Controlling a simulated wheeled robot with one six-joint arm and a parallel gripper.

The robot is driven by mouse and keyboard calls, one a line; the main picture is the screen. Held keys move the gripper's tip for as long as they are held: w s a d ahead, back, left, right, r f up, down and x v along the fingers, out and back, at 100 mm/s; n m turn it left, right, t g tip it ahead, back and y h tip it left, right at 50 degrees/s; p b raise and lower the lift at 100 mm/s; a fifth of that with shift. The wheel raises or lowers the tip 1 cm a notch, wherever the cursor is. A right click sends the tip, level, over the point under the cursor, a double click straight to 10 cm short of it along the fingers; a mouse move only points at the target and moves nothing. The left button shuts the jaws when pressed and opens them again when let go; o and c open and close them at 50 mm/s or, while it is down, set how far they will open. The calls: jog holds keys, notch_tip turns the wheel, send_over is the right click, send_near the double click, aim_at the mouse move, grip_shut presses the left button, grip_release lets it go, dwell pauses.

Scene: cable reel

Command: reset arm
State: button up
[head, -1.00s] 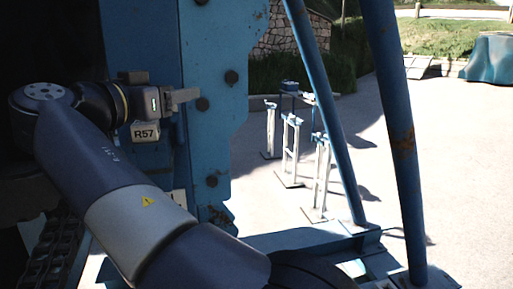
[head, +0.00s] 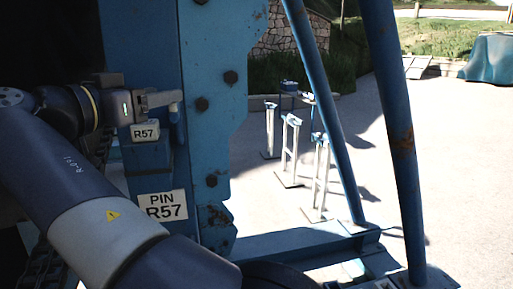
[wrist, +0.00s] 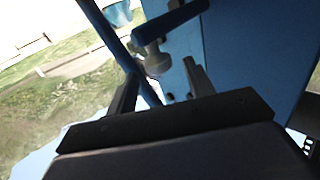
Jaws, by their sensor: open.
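My gripper (head: 166,98) is at the left in the head view, level with the blue steel plate, just above a small "R57" tag (head: 145,132). In the wrist view my gripper (wrist: 160,82) shows two dark fingers spread apart with nothing clearly held between them. A grey pin-like part with a round end (wrist: 157,62) and a dark blue bar (wrist: 168,24) appear beyond the fingers. I cannot tell whether a finger touches them. My arm is bent and runs from the lower middle to the left edge of the head view.
A blue box with a "PIN R57" label (head: 162,206) is below my gripper. The bolted blue plate (head: 215,120) is close on its right. Slanted blue posts (head: 399,140) and several grey stands (head: 320,175) are farther right. Pale open ground (head: 460,150) lies beyond.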

jog(key=v, duration=0.7)
jog(key=p+x, duration=0.1)
jog(key=x, duration=1)
jog(key=shift+d+f+n+y+b, duration=0.2)
jog(key=shift+f+n+y+b, duration=0.15)
jog(key=shift+b, duration=0.5)
jog(key=shift+s+d+r+n+t+y+b, duration=0.1)
jog(key=shift+d+r+n+t+y+b, duration=0.25)
jog(key=shift+t+y, duration=0.2)
